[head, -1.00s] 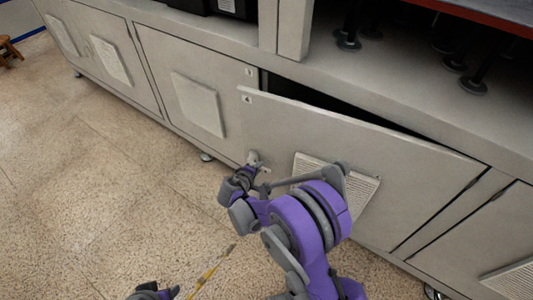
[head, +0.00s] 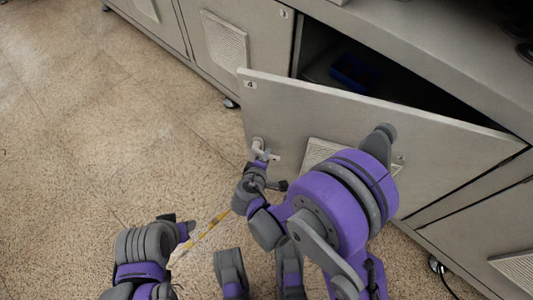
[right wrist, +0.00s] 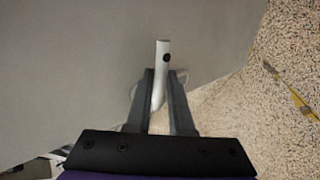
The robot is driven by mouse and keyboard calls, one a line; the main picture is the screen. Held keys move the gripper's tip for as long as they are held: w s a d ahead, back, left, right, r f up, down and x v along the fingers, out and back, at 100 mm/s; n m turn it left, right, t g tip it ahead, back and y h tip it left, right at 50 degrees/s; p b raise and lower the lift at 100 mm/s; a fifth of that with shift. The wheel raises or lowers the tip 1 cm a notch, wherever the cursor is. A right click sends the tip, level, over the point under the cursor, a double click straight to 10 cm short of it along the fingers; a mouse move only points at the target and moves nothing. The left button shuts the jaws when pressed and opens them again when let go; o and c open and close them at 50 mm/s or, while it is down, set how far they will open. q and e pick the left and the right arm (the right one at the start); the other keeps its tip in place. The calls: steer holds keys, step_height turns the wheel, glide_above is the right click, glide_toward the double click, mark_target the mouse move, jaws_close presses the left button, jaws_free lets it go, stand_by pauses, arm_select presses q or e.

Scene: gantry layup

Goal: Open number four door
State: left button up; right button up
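The number four door (head: 300,115) is a grey cabinet door marked 4 at its upper left corner. It stands ajar, its left edge swung out from the cabinet and its right side still by the frame. Its small pale handle (head: 259,147) is near the left edge. My right gripper (head: 268,168) is at this handle. In the right wrist view the light handle (right wrist: 162,62) lies between the two fingers of my right gripper (right wrist: 161,80), which are closed around it. Parts of my left arm show low in the head view; its finger state is unclear.
A dark opening with a blue bin (head: 353,72) shows behind the door. Door three (head: 235,40) on the left is shut, as is the door at lower right (head: 490,235). Speckled floor (head: 90,130) lies free at left. A yellow floor line (head: 208,232) shows below.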

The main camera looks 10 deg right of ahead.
steer(key=o, duration=0.4)
steer(key=shift+o, duration=0.2)
steer(key=p+v, duration=0.2)
steer(key=v, duration=0.9)
steer(key=shift+p, duration=0.35)
steer(key=shift+f, duration=0.1)
